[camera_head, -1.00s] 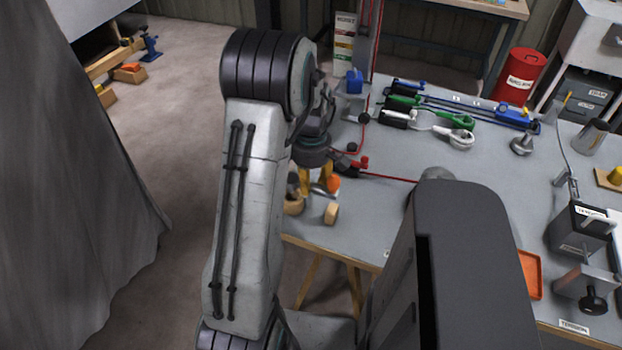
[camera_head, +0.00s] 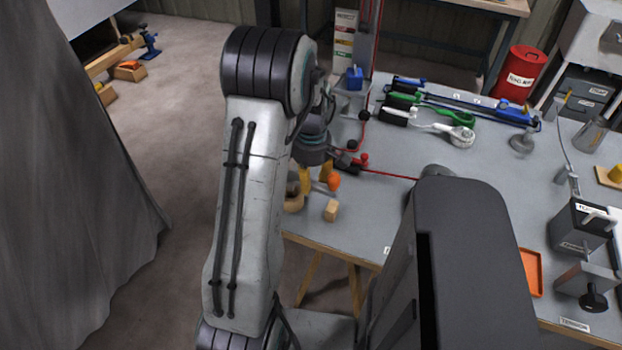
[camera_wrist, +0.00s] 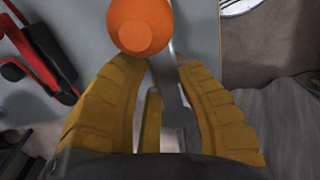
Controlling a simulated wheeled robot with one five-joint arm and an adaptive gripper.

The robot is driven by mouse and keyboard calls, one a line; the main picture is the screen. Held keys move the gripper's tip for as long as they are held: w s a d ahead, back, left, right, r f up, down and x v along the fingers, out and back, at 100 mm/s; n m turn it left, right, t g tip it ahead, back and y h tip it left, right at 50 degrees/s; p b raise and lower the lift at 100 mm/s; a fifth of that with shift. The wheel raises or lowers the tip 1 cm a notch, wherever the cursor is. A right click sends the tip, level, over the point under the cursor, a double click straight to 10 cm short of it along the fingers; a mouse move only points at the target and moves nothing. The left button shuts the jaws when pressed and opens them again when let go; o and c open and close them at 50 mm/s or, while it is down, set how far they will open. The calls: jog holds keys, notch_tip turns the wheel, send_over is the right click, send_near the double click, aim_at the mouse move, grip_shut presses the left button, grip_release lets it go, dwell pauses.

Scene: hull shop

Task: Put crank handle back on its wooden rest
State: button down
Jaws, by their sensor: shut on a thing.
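The crank handle shows as an orange knob (camera_head: 333,182) in the head view, at the front left of the grey bench. In the wrist view its round orange knob (camera_wrist: 140,22) is at the top, and a grey metal arm (camera_wrist: 170,88) runs down between my yellow fingers. My gripper (camera_head: 318,188) is shut on the crank handle, low near the bench edge; it also shows in the wrist view (camera_wrist: 160,75). Pale wooden pieces, a small block (camera_head: 331,211) and a rounded one (camera_head: 293,201), are just below and left of the knob. Whether the handle touches them I cannot tell.
A red tool (camera_head: 350,163) and a red line (camera_head: 390,176) are close behind my gripper. Blue, green and white tools (camera_head: 432,118) lie at the back of the bench (camera_head: 345,235). An orange tray (camera_head: 530,272) and clamps (camera_head: 584,232) are at right. The floor is left of the bench.

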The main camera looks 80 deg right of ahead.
jog(key=shift+f+b, duration=1.9)
jog(key=shift+f, duration=0.2)
dwell(2.8)
dwell(0.3)
jog(key=shift+c, duration=1.9)
grip_release()
jog(key=shift+r, duration=0.15)
jog(key=shift+r+p, duration=3.05)
jog(key=shift+r, duration=0.8)
